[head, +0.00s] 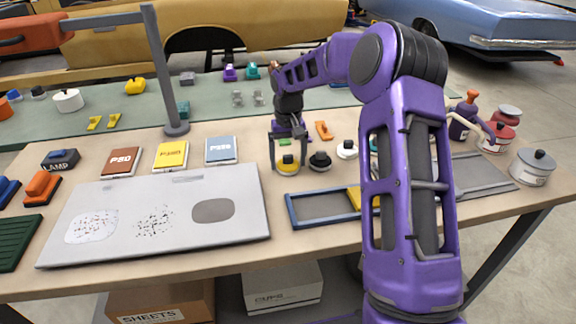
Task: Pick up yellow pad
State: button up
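The yellow pad (287,160) is a small round piece with a dark lower edge, lying on the wooden bench top at the left end of a row of similar pads. My gripper (287,155) points down over it from behind. Its two fingers are spread, one to the left and one to the right of the pad. The pad shows between the fingers. I cannot tell whether either finger touches it.
A black pad (320,160) and a white pad (347,149) stand close to the right. A blue-framed tray (322,222) lies in front. Sandpaper packs, including a yellow one (171,156), and a grey panel (160,232) lie left. A lamp post (165,80) stands behind.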

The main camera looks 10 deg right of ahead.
aim_at(288, 155)
jog(key=c, duration=1)
jog(key=shift+r, duration=0.15)
notch_tip(288, 155, up, 10)
jog(key=shift+f+p, duration=0.1)
jog(key=shift+p, duration=0.7)
jog(key=o, duration=0.7)
jog(key=c, duration=0.5)
